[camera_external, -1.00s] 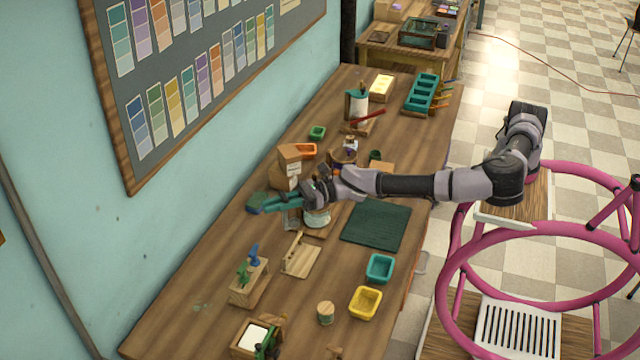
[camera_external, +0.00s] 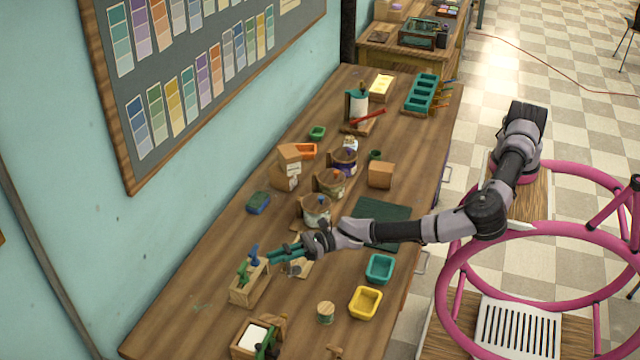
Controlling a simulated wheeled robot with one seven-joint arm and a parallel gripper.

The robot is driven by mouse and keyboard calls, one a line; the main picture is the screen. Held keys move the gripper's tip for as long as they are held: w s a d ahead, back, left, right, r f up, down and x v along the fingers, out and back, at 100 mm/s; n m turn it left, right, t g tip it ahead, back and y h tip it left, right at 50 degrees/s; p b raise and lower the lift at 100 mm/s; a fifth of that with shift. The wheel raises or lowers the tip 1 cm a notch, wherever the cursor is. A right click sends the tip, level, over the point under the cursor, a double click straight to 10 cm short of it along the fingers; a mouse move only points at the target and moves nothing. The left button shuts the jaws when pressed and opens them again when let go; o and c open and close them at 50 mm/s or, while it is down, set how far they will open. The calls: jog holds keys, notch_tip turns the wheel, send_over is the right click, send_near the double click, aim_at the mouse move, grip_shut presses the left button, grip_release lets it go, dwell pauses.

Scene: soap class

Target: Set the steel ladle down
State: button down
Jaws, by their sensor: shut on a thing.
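My gripper (camera_external: 272,257) has teal fingers and is shut over the small wooden board (camera_external: 303,268) near the middle of the table. A small grey metallic piece, which looks like part of the steel ladle (camera_external: 293,270), shows just below the fingers. The fingers and wrist hide most of the ladle. I cannot tell whether it touches the board or hangs slightly above it.
A wooden block with green and blue tools (camera_external: 248,284) stands close left of the fingers. Several jars (camera_external: 316,209) stand in a row behind. A dark green mat (camera_external: 383,209), a teal tray (camera_external: 380,268) and a yellow tray (camera_external: 366,302) lie to the right.

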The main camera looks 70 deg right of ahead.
notch_tip(320, 180, down, 9)
jog(key=shift+r, duration=0.1)
dwell(0.3)
jog(key=c, duration=0.9)
grip_release()
jog(key=shift+o, duration=0.2)
